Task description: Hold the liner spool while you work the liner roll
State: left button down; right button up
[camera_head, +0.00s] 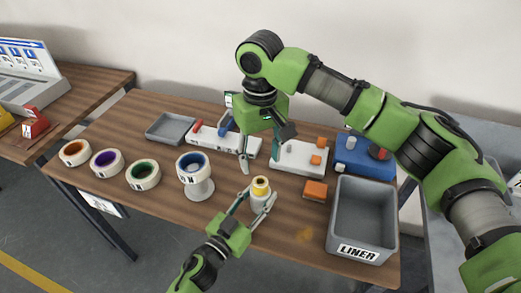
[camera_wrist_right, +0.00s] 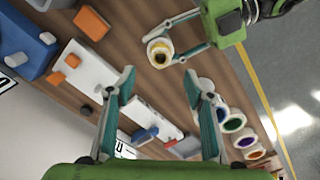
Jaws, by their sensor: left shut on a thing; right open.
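A small white spool with a yellow top (camera_head: 260,189) stands upright at the table's front middle. My left gripper (camera_head: 258,197) is shut on it, one finger on each side. The spool and the left gripper also show at the top of the right wrist view (camera_wrist_right: 158,52). My right gripper (camera_head: 259,158) is open and empty, behind and above the spool, pointing down. In its wrist view its two fingers (camera_wrist_right: 159,80) are wide apart. A white roll with a blue core (camera_head: 190,163) rests on a white pedestal to the left of the spool. I cannot tell which is the liner roll.
Rolls with orange (camera_head: 75,152), purple (camera_head: 106,162) and green (camera_head: 143,173) cores lie at the left. A grey bin marked LINER (camera_head: 344,250) stands at the right. An orange block (camera_head: 315,190), white fixture (camera_head: 290,158), blue fixture (camera_head: 350,165) and grey tray (camera_head: 170,127) surround the middle.

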aim_at(261, 182)
notch_tip(261, 182, down, 10)
jog(key=shift+r, duration=0.1)
dwell(0.4)
grip_shut()
jog(key=shift+r, duration=0.15)
jog(key=shift+r, duration=3.6)
pick_arm(q)
jog(key=c, duration=1.2)
grip_release()
jog(key=shift+c, duration=0.2)
